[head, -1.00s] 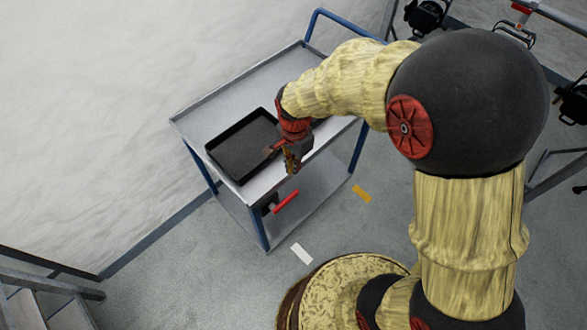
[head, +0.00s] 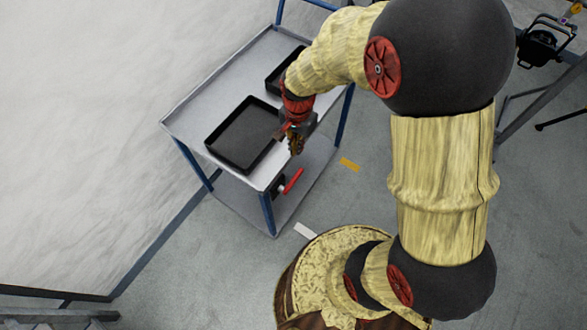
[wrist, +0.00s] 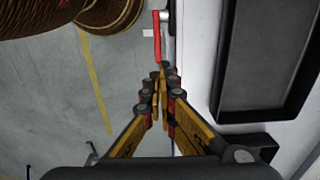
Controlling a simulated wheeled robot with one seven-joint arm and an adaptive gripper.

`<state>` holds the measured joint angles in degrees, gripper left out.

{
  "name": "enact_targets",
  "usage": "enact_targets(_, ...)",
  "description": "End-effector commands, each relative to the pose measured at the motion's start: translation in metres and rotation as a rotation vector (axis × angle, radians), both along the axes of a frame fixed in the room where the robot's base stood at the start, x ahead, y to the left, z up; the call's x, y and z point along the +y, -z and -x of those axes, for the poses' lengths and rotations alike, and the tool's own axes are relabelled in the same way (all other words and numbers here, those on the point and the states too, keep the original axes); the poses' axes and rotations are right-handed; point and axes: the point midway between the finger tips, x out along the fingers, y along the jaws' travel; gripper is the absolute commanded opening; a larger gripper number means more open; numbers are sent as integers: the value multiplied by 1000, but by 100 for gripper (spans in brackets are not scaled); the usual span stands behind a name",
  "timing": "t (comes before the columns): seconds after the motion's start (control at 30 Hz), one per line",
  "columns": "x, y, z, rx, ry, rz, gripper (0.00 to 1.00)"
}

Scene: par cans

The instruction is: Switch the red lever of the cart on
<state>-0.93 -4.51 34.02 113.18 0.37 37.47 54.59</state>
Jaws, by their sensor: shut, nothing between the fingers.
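The red lever (head: 293,181) is on the near end of the grey cart (head: 190,112), below the edge of its top shelf. Its dark mount (head: 278,189) shows beside it. In the wrist view the red lever (wrist: 157,38) lies beyond my fingertips, along the cart's edge. My gripper (head: 296,150) is above the lever in the head view, near the cart's edge, and apart from it. In the wrist view my gripper (wrist: 162,68) is shut with nothing between its fingers.
A black tray (head: 243,135) lies on the cart's top shelf close to my gripper, and a second dark tray (head: 283,75) lies behind it. Blue posts (head: 266,213) stand at the cart's corners. A wall is at left.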

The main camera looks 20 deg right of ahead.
Motion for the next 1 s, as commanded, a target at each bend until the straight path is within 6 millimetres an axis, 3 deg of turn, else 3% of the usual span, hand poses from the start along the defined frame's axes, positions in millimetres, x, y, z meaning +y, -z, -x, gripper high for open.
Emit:
enact_targets(0.23, 0, 2, 0, 0, 1, 0, 0)
enact_targets(0.37, 0, 13, 1, 4, 1, 0, 0)
enact_targets(0.8, 1, 96, 1, 3, 1, 0, 0)
enact_targets(1.0, 1, 126, 1, 1, 1, 0, 0)
